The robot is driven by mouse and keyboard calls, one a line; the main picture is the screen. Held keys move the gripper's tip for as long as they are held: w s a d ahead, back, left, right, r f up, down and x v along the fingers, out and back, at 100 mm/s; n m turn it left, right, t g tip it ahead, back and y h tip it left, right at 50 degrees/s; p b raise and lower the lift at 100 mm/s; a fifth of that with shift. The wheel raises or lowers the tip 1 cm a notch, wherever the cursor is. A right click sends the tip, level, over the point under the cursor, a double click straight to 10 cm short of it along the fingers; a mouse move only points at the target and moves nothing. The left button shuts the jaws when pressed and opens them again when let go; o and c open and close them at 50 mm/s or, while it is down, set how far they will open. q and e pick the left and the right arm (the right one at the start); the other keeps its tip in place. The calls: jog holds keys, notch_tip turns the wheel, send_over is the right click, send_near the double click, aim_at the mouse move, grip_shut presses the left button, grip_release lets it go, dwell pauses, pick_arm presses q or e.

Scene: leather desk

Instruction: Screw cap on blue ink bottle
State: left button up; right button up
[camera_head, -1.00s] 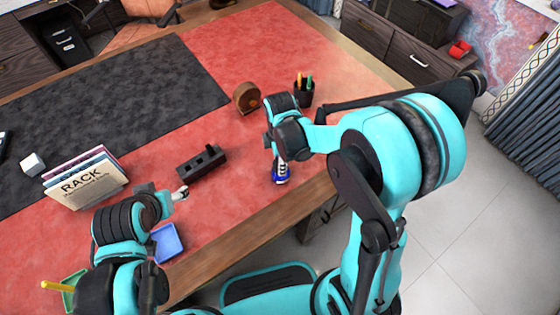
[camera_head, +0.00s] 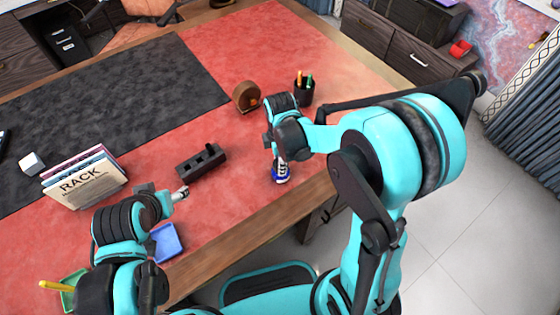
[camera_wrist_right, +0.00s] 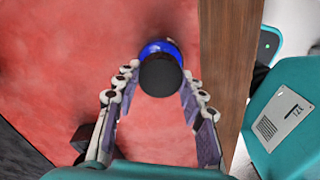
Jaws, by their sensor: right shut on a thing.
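The blue ink bottle (camera_head: 281,177) stands on the red leather close to the desk's front edge. It also shows in the right wrist view (camera_wrist_right: 158,46), partly hidden behind a round black cap (camera_wrist_right: 160,77). My right gripper (camera_head: 281,163) points down over the bottle, its fingers shut on the cap from both sides. The cap overlaps the bottle in the wrist view; I cannot tell whether it is seated on the neck. My left gripper (camera_head: 182,193) hovers left of the bottle, near a black block; its fingers are too small to judge.
A black slotted block (camera_head: 202,162) lies left of the bottle. A blue tray (camera_head: 166,242) and green tray (camera_head: 72,285) are near my left arm. A file rack (camera_head: 84,185), pen cup (camera_head: 303,91) and round wooden item (camera_head: 246,97) stand farther off.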

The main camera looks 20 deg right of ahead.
jog(key=o, duration=0.9)
notch_tip(320, 180, up, 12)
jog(key=s+d+m+t, duration=0.1)
jog(key=s+m+t, duration=0.1)
jog(key=m, duration=0.3)
jog(key=s+d+r+m+t, duration=0.1)
jog(key=s+d+m+t, duration=0.1)
jog(key=s+m, duration=0.2)
jog(key=s+d+m+t, duration=0.1)
jog(key=s+m+t, duration=0.1)
jog(key=m, duration=0.4)
jog(key=shift+s+d+r, duration=0.15)
jog(key=shift+s+r, duration=0.05)
jog(key=shift+s, duration=0.2)
jog(key=shift+s+d+r, duration=0.1)
jog(key=shift+s+r, duration=0.1)
jog(key=shift+s, duration=0.2)
jog(key=shift+s+d+f+m+t, duration=0.1)
jog(key=shift+s+m+t, duration=0.15)
jog(key=shift+m, duration=0.35)
jog(key=shift+s+d+f+m+t, duration=0.1)
jog(key=shift+m+t, duration=0.25)
jog(key=shift+m, duration=0.25)
jog(key=shift+c, duration=0.2)
